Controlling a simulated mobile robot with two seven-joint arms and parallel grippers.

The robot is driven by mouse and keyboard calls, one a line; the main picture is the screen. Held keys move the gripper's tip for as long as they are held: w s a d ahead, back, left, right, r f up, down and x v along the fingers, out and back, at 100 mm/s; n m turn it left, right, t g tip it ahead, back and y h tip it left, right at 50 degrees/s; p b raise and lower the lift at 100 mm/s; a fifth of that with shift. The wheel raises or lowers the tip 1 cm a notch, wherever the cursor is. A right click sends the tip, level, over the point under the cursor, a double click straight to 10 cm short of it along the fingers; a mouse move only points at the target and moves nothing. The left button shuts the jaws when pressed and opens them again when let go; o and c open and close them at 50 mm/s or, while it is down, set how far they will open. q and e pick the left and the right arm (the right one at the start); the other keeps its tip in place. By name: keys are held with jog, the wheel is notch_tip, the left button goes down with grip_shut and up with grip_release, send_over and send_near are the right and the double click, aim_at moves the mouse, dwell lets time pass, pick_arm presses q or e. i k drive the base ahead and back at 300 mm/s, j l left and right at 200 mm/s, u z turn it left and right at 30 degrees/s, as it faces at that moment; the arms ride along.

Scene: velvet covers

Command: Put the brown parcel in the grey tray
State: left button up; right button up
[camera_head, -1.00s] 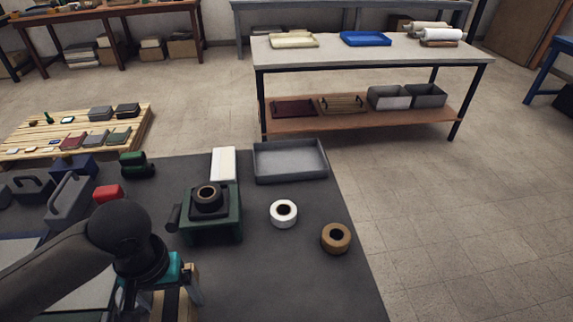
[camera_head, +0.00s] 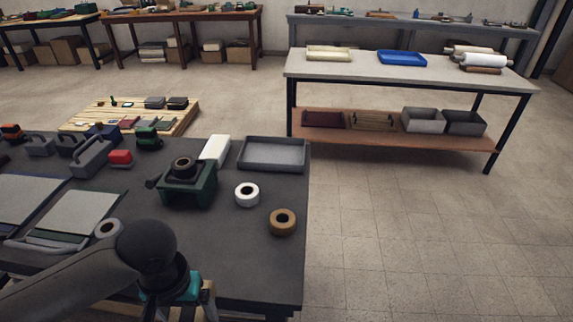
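The grey tray (camera_head: 272,166) is a shallow, empty rectangular tray at the far right corner of the dark table. My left gripper (camera_head: 180,304), with teal parts, is at the bottom of the view, over the near edge of the table. A tan-brown block, seemingly the brown parcel (camera_head: 208,300), shows at its fingers and keeps its place with it. My arm and the picture's lower edge hide most of the parcel and the fingertips. The gripper is well apart from the tray. My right gripper is not in view.
A brown tape roll (camera_head: 283,222), a white roll (camera_head: 247,195), a green tape dispenser (camera_head: 188,190) and a white box (camera_head: 215,150) stand near the tray. A workbench (camera_head: 410,72) is behind at right. The floor (camera_head: 400,230) right of the table is clear.

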aim_at(273, 156)
jog(key=i+l+u, duration=0.1)
jog(key=l+u, duration=0.3)
jog(key=l, duration=0.55)
jog(key=l+u, duration=0.35)
jog(key=l, duration=0.6)
jog(key=i+l+u, duration=0.4)
jog(key=i+l, duration=0.2)
jog(key=l, duration=0.2)
jog(key=i+l+u, duration=0.2)
jog(key=l, duration=0.25)
jog(key=i, duration=0.05)
